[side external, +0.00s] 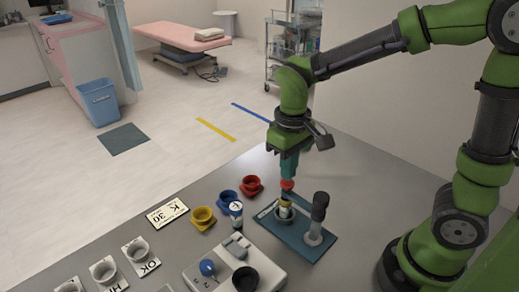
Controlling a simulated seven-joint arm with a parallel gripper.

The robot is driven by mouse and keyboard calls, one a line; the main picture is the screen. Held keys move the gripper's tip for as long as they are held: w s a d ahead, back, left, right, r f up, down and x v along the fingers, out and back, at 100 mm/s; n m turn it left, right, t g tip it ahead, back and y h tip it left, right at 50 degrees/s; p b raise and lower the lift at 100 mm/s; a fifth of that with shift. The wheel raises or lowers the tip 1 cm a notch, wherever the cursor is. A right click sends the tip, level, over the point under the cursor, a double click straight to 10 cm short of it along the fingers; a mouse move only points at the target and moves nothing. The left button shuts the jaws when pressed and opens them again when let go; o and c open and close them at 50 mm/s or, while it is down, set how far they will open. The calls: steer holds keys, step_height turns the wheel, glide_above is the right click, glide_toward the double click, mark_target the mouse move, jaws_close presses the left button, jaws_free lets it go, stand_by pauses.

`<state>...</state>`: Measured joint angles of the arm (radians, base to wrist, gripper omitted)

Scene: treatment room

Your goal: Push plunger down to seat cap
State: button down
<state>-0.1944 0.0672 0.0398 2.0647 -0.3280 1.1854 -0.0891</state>
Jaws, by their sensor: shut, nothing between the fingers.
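A dark teal plate (268,217) on the grey table carries a press fixture. On it, a grey ring-shaped seat (284,217) holds a small piece with a yellow band (285,203), probably the capped item. A red knob-like part (287,184), which looks like the plunger top, stands directly above it. My gripper (288,178) points straight down with its teal fingers shut, right over the red part. I cannot tell if they touch. A grey post with a black top (319,205) stands upright on the plate to the right.
Yellow (203,217), blue (228,199) and red (251,185) cups stand left of the plate, near a white-capped vial (236,212). A white device (225,268) sits in front. Labelled cards (168,213), some with grey cups, lie at left.

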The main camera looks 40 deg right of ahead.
mark_target(286, 182)
steer(key=shift+f, duration=1.1)
stand_by(0.5)
step_height(286, 182, up, 8)
stand_by(0.9)
steer(key=s+d+r+m+t+y, duration=0.2)
steer(key=s+d+r+m+t, duration=0.1)
steer(key=s+t, duration=0.4)
steer(key=shift+s+d+r+m, duration=0.25)
steer(key=shift+s+d+m, duration=0.25)
steer(key=shift+s+d, duration=0.1)
stand_by(0.7)
